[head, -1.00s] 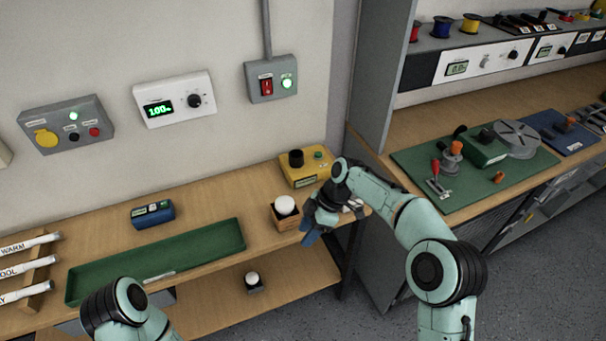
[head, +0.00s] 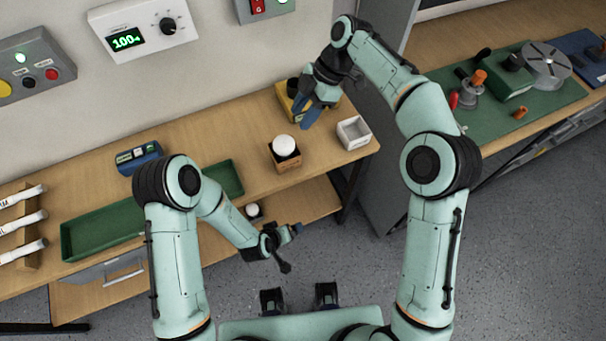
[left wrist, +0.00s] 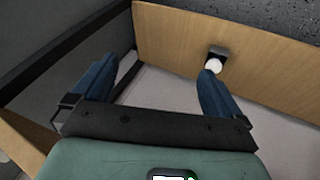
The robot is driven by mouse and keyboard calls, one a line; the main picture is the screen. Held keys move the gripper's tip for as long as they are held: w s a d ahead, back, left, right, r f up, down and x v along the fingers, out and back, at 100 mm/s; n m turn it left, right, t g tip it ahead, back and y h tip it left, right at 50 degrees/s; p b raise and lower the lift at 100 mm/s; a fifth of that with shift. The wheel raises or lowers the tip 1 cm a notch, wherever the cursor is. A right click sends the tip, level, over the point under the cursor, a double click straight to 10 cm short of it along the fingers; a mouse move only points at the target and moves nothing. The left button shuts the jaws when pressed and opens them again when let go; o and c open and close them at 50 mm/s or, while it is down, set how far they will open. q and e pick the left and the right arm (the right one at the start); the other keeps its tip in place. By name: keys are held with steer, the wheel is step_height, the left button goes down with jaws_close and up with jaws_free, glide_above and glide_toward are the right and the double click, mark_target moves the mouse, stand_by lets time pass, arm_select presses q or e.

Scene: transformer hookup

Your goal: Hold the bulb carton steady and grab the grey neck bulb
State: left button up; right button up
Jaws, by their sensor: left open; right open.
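A brown open carton (head: 285,164) stands on the workbench, with a round white bulb (head: 284,145) showing at its top. A second white bulb (head: 253,210) in a dark holder sits on the lower shelf; it also shows in the left wrist view (left wrist: 215,65). No neck colour can be made out on either bulb. My left gripper (head: 291,249) is open and empty in front of the lower shelf, right of that bulb in the head view. My right gripper (head: 304,116) is open above the bench, behind and right of the carton, partly covering the yellow box.
A yellow box (head: 287,101) stands behind the carton, and a white open box (head: 354,134) stands right of it. A green tray (head: 85,236) and a blue device (head: 139,158) lie left. The lower shelf (head: 305,205) is under the bench top.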

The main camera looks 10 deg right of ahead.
mark_target(287, 158)
arm_select(q)
steer(key=w+d+r+m+t+h, duration=0.1)
steer(key=w+d+r+t+h, duration=0.2)
steer(key=d+r, duration=0.6)
steer(key=w+d+r+t, duration=0.3)
steer(key=w+d+r, duration=0.1)
steer(key=d+r, duration=0.45)
steer(key=s+a+r+n+t+y, duration=0.1)
steer(key=a+r+y, duration=0.2)
steer(key=a+y, duration=0.3)
steer(key=a+r+n+t+y, duration=0.1)
steer(key=a+r+y, duration=0.2)
steer(key=a+y, duration=0.2)
steer(key=x, duration=1.2)
steer(key=shift+w, duration=0.3)
steer(key=shift+c, duration=0.3)
